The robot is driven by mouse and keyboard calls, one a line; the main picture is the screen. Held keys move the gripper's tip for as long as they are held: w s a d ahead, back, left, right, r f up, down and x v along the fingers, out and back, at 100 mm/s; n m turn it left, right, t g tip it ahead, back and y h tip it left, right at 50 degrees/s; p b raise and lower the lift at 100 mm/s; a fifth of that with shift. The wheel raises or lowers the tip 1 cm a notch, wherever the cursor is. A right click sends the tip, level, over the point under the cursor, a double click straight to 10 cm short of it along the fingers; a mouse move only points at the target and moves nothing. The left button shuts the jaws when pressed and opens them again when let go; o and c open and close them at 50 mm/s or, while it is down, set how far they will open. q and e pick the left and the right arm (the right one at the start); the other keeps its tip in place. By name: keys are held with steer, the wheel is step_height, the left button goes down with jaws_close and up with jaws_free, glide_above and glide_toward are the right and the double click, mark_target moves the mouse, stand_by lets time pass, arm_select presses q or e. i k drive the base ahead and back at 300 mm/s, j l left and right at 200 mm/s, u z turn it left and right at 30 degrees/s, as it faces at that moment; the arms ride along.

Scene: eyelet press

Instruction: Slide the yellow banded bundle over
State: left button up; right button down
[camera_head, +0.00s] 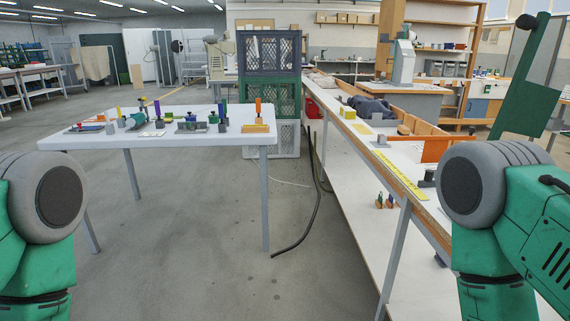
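A small yellow block-like thing (347,113) sits on the long bench at the right, near its left edge. It may be the yellow banded bundle, but it is too small to make out any band. A long flat yellow strip (398,175) lies nearer on the same bench, along its length. Neither of my grippers is in view; only green and grey parts of my arms show at the left and right edges.
A white table (170,142) at the left holds several small coloured tools and blocks. The long bench (405,157) also bears dark cloth (372,107) and an orange panel (435,149). Stacked crates (270,95) stand behind. A black hose (310,215) lies on the floor between.

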mark_target(348, 113)
steer(key=i, duration=2.05)
